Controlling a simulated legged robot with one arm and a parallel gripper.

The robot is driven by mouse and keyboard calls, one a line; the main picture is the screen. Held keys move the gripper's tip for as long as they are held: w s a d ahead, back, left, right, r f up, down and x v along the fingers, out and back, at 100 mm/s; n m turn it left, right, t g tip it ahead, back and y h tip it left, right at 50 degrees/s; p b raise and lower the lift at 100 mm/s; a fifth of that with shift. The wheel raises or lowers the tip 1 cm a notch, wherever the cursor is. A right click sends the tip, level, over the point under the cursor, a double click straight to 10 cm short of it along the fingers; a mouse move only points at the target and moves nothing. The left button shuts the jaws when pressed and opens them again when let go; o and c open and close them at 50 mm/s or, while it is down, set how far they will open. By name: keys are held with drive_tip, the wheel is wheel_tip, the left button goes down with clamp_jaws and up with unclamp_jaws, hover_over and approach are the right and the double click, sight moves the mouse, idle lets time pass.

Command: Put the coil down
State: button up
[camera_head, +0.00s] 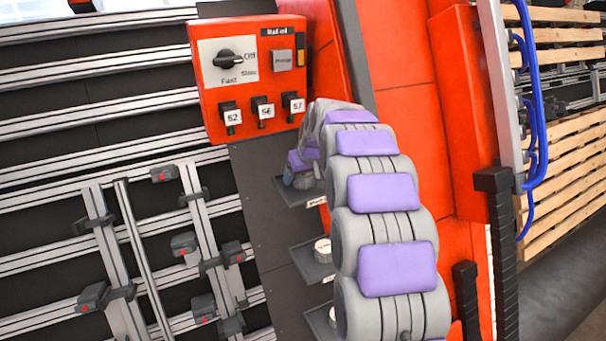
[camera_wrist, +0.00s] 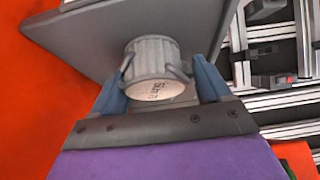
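The coil (camera_wrist: 152,62) is a grey ribbed cylinder with a pale printed end face, seen in the wrist view. My gripper (camera_wrist: 156,70) has a blue finger on each side of it, and the dark curved tips press against its sides. A flat grey shelf (camera_wrist: 90,42) lies right behind the coil; I cannot tell whether the coil touches it. In the head view my gripper (camera_head: 301,180) is over the upper shelf (camera_head: 290,196), below the red control box. The coil is mostly hidden there by my arm.
The red control box (camera_head: 240,85) has a dial and tags 52, 56 and 57. Two lower shelves (camera_head: 312,268) hold pale round items (camera_head: 323,249). Aluminium rails (camera_head: 60,180) with clamps fill the left. Red panels (camera_head: 405,130), a black post (camera_head: 497,240) and wooden pallets (camera_head: 570,160) stand right.

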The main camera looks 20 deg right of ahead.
drive_tip(key=shift+a+r, duration=0.15)
drive_tip(key=shift+a, duration=0.75)
drive_tip(key=shift+d, duration=0.8)
drive_tip(key=shift+s+a+r, duration=0.15)
drive_tip(key=shift+s+r, duration=0.1)
drive_tip(key=shift+r, duration=0.2)
drive_tip(key=b+v, duration=0.1)
drive_tip(key=v, duration=0.9)
drive_tip(key=s+a+f+g, duration=0.2)
drive_tip(key=s+a+f, duration=0.1)
drive_tip(key=s+a, duration=0.55)
drive_tip(key=s+a+f+g, duration=0.25)
drive_tip(key=s+a, duration=0.25)
drive_tip(key=s, duration=0.6)
drive_tip(key=s+a+f+g, duration=0.1)
drive_tip(key=s+f, duration=0.2)
drive_tip(key=s, duration=0.5)
drive_tip(key=s+a+f+g, duration=0.1)
drive_tip(key=s+f, duration=0.3)
drive_tip(key=s, duration=0.5)
drive_tip(key=s+a+f+g, duration=0.1)
drive_tip(key=s+f, duration=0.2)
drive_tip(key=s, duration=0.6)
drive_tip(key=shift+a+f, duration=0.4)
drive_tip(key=shift+f, duration=0.1)
